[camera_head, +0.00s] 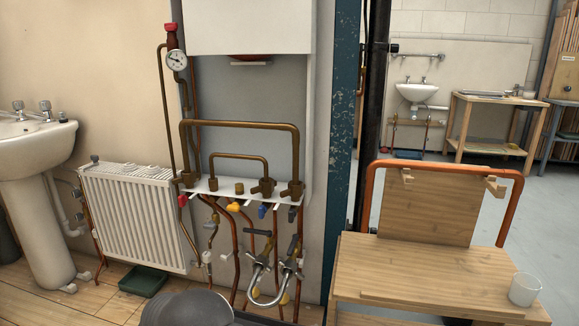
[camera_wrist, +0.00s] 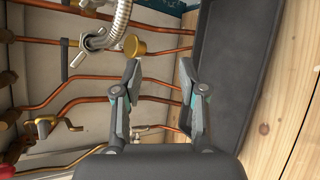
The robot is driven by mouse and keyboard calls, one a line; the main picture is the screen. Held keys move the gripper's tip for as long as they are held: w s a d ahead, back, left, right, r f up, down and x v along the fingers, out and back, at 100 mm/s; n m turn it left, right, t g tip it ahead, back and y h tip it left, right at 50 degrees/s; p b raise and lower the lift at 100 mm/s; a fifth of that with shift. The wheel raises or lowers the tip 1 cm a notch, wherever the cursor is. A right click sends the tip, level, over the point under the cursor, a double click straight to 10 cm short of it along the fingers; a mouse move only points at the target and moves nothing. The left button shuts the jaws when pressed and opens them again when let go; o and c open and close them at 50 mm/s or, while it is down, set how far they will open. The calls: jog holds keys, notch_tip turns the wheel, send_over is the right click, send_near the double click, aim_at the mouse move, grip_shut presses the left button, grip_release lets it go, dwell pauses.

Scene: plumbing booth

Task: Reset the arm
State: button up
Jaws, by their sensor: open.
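My gripper (camera_wrist: 158,68) is open in the wrist view, its two dark fingers spread apart. Nothing is held between the fingers; copper pipes (camera_wrist: 155,83) run behind the gap. The braided hose (camera_wrist: 121,20) and a brass cap (camera_wrist: 134,46) are beyond the left fingertip and look apart from it. In the head view, a dark rounded part of my arm (camera_head: 186,308) shows at the bottom edge. The fingers do not show there.
The pipe manifold (camera_head: 222,187) and a looped hose (camera_head: 268,301) are ahead. A radiator (camera_head: 140,220), basin (camera_head: 35,150) and green tray (camera_head: 143,281) stand left. A wooden bench (camera_head: 420,268) with a cup (camera_head: 525,289) is right. A dark tray (camera_wrist: 235,70) lies right of my fingers.

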jog(key=s+d+r+m+g+y+p, duration=0.3)
jog(key=s+d+r+m+y, duration=0.6)
jog(key=s+d+r, duration=2.3)
jog(key=d+m, duration=0.2)
jog(key=m, duration=0.2)
jog(key=shift+s+d+m+g+y, duration=0.15)
jog(key=shift+d+m+g+y, duration=0.15)
jog(key=shift+y, duration=0.1)
